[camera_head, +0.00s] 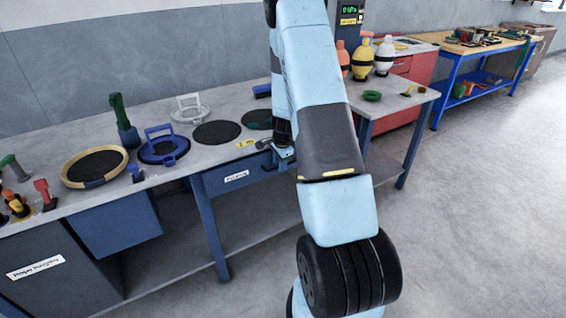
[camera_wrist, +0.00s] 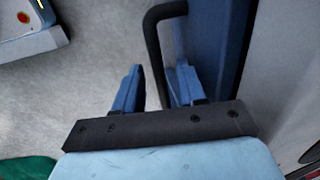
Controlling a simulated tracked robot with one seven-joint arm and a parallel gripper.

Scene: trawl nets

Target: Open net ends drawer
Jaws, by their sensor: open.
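The blue drawer (camera_head: 236,177) with a white label sits under the bench top in the head view; its label is too small to read surely. My gripper (camera_head: 284,155) is at the right end of this drawer, partly hidden by my arm. In the wrist view my gripper (camera_wrist: 158,78) is open. A dark bent bar handle (camera_wrist: 152,40) stands out from a blue front (camera_wrist: 218,50). The handle's lower part lies between the two fingers, with the right finger between bar and front. Contact with the fingers cannot be told.
The grey bench top (camera_head: 195,150) carries round rings, dark discs and tools. A dark cabinet (camera_head: 45,270) with another label and a blue box (camera_head: 115,222) are at left. A red cabinet (camera_head: 400,100) stands behind right. The floor (camera_head: 480,220) at right is clear.

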